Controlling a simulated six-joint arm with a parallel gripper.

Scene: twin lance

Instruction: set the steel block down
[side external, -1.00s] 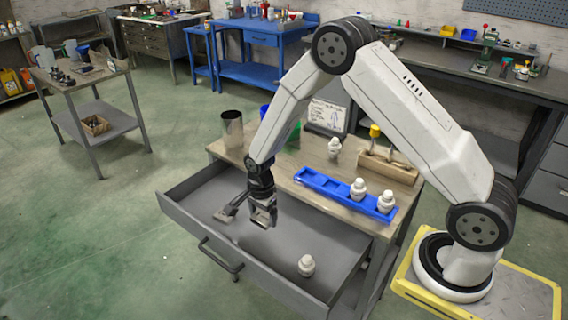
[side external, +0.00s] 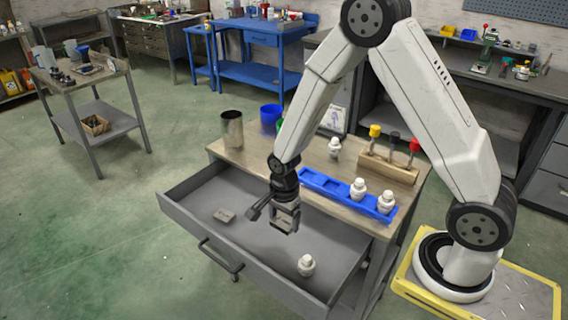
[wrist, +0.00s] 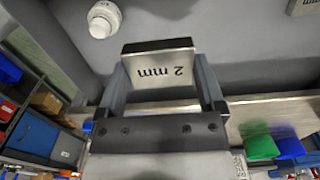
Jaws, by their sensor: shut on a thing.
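My gripper (side external: 287,226) is over the open grey drawer (side external: 213,252), pointing down. In the wrist view its two fingers (wrist: 160,85) are shut on a steel block (wrist: 160,66) marked "2 mm", gripped by its sides. In the side view the held block (side external: 284,218) is small and partly hidden by the fingers. It appears to be above the drawer floor, though the exact gap is hard to tell. A second grey block (side external: 224,215) lies on the drawer floor to the left; part of a marked block (wrist: 303,6) shows at the top right of the wrist view.
A white knobbed piece (side external: 306,265) stands in the drawer, right of my gripper. On the bench behind are a blue tray (side external: 325,188) with white pieces, a wooden tool rack (side external: 388,168), and a metal cup (side external: 232,130). The drawer's left floor has free room.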

